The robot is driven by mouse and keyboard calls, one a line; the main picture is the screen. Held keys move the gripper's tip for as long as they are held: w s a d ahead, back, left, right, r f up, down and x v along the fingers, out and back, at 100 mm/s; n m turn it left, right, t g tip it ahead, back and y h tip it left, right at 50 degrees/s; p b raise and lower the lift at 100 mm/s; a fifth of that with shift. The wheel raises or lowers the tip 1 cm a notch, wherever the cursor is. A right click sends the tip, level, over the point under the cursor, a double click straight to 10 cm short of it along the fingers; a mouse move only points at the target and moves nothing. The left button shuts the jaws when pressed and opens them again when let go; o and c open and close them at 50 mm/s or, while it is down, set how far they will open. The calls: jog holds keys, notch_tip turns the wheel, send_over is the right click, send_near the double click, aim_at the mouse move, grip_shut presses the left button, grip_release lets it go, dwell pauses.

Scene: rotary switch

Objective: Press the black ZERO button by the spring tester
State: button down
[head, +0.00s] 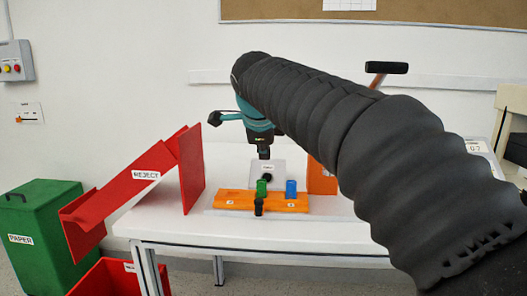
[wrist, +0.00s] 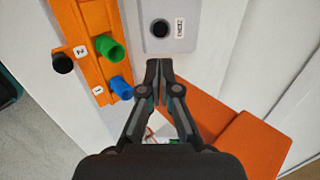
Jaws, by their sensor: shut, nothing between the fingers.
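The black ZERO button (wrist: 160,28) sits on a light grey panel (wrist: 184,42), with a small label beside it, in the wrist view. In the head view the button (head: 266,177) shows on the same panel, just below my gripper (head: 264,153). In the wrist view my gripper (wrist: 158,68) is shut and empty, its tips just below the button in the picture; I cannot tell the height between them. An orange part (head: 322,180), perhaps the spring tester, stands right of the panel, largely hidden by my arm, with a black-handled lever (head: 386,68) above.
An orange block (head: 230,199) with black, green and blue cylinders stands in front of the panel on the white table (head: 185,226). A red REJECT chute (head: 135,190) is at left, beside a green PAPER bin (head: 40,225). Orange surfaces (wrist: 238,145) lie near my gripper.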

aim_at(267, 178)
jog(key=x, duration=1.1)
jog(key=shift+s, duration=0.1)
jog(key=shift+b+x, duration=0.45)
jog(key=shift+x, duration=0.45)
jog(key=shift+f, duration=0.1)
jog(key=v, duration=1.4)
jog(key=shift+s+r+p, duration=0.1)
jog(key=shift+r+p, duration=0.3)
